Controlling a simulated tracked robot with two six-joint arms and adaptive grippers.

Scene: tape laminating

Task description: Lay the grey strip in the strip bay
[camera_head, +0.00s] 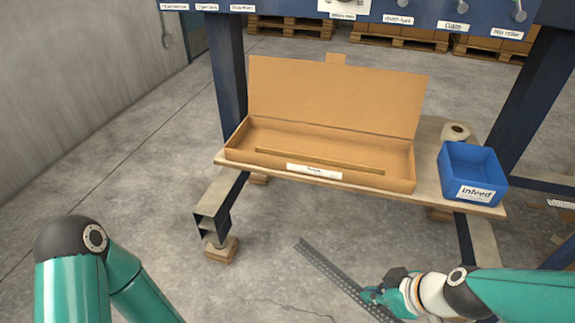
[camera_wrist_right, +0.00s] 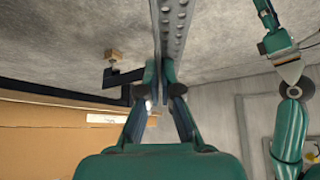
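The grey strip (camera_head: 338,276) is long, narrow and perforated. It hangs in the air in front of the bench, slanting from upper left to lower right in the head view. My right gripper (camera_head: 372,294) is shut on it, and the wrist view shows the strip (camera_wrist_right: 173,35) between the two fingers (camera_wrist_right: 157,72). An open cardboard box (camera_head: 228,147) lies on the bench with its lid up and a thin brown bar (camera_head: 320,160) inside. I cannot tell whether this box is the strip bay. My left gripper (camera_wrist_right: 266,14) shows small in the wrist view; its opening is unclear.
A blue bin (camera_head: 483,159) marked infeed stands at the bench's right end, with a tape roll (camera_head: 454,132) behind it. The wooden bench top (camera_head: 432,145) has dark legs. A blue rail with labels (camera_head: 400,18) crosses above. Open floor lies in front.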

